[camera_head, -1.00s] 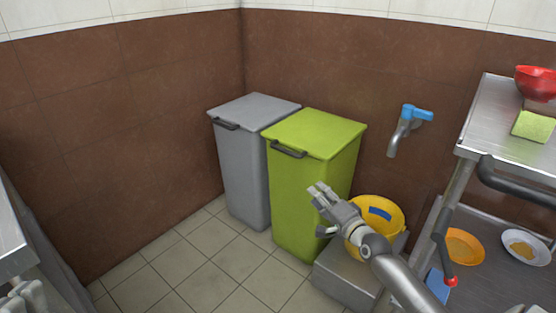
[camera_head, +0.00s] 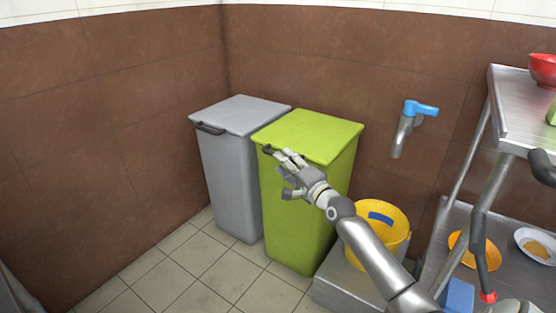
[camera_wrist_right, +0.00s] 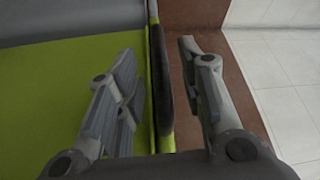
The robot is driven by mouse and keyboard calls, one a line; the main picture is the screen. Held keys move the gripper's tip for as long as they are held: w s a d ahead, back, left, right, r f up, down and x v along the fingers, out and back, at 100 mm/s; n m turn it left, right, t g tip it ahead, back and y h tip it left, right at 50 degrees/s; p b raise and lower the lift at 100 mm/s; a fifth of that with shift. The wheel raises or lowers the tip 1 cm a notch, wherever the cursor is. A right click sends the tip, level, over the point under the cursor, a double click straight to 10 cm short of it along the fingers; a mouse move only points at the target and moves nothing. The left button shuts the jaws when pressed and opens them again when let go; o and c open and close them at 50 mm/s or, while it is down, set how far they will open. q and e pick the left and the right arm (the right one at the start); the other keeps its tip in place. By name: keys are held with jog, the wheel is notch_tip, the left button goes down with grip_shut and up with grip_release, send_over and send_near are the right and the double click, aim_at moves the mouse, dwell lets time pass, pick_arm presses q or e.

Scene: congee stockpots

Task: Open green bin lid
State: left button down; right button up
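The green bin (camera_head: 285,215) stands in the room's corner area with its green lid (camera_head: 312,136) shut. Its dark handle (camera_head: 267,150) is on the lid's front edge, partly hidden by my right gripper (camera_head: 288,170) in the head view. In the right wrist view, the right gripper (camera_wrist_right: 160,90) is open. The lid handle (camera_wrist_right: 160,85) lies between its two fingers, with the green lid (camera_wrist_right: 45,105) behind the left finger. I cannot tell whether a finger touches the handle. My left gripper is not in view.
A grey bin (camera_head: 228,175) stands close at the left of the green one. A yellow bucket (camera_head: 380,225) on a grey block is at the right, below a wall tap (camera_head: 402,135). A metal shelf (camera_head: 510,120) stands further right. Tiled floor (camera_head: 165,280) is clear in front.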

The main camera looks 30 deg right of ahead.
jog(key=shift+w+r+b, duration=0.15)
jog(key=shift+w+b, duration=0.5)
jog(key=shift+w, duration=1.45)
grip_shut()
